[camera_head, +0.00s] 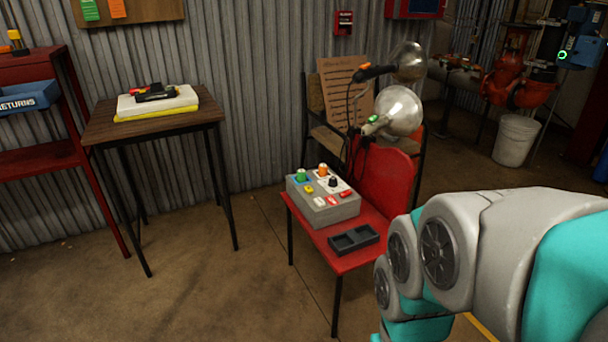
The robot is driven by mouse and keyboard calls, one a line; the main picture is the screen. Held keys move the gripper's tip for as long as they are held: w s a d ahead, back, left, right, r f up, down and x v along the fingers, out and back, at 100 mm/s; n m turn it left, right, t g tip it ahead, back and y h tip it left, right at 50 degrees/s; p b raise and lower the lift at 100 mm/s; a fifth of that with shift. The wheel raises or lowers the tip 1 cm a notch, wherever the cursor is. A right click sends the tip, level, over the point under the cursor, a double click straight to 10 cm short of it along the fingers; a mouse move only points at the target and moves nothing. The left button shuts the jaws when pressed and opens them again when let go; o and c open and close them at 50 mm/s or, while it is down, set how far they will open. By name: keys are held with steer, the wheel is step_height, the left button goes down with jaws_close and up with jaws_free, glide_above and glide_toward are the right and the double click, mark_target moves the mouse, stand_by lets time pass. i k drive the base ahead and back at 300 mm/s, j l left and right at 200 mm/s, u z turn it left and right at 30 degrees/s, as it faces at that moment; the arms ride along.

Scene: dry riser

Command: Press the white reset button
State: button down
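A grey control box (337,212) sits on the seat of a red chair (352,261). Its sloped top carries a small white button (319,201) near the front edge, left of two small red controls (332,200). A green knob (301,176), an orange knob (323,170), a dark knob (333,181) and a yellow control (309,189) are also on top. Lettering on the box is too small to read. My arm is at the lower right, right of the chair. My gripper is out of view.
A black two-compartment tray (354,239) lies on the seat in front of the box. Lamps with silver reflectors (400,112) rise behind it. A wooden table (155,125) and red shelf (40,164) stand left. The floor between table and chair is clear.

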mark_target(318, 201)
steer(key=i+j+z, duration=0.2)
steer(key=j, duration=0.55)
steer(key=i+j+z, duration=0.2)
steer(key=j, duration=0.55)
steer(key=j+z, duration=0.2)
steer(key=j, duration=0.55)
